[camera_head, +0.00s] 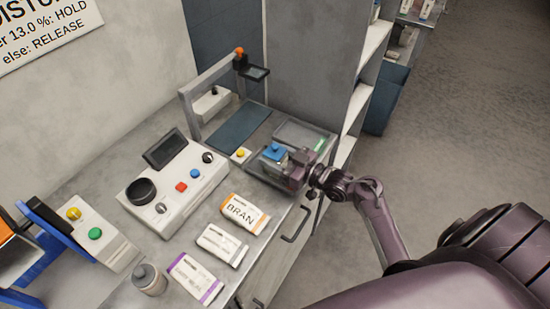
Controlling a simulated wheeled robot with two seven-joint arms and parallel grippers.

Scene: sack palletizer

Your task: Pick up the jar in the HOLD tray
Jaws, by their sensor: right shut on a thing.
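A jar with a blue lid (273,152) is at the front tray (254,167) on the right end of the counter. My right gripper (289,160) reaches in from the right and is shut on the jar, at its right side. The fingers and tray wall hide much of the jar's body, and I cannot tell whether it is clear of the tray floor. No tray label is readable, so I cannot confirm which one is HOLD. My left gripper is not in view.
A tray with a green mark (320,145) lies just behind. A grey machine with a black dial (141,191), several bags including BRAN (240,214), and a grey-lidded container (149,279) stand on the counter. A frame (187,112) rises behind; shelving (365,75) stands right.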

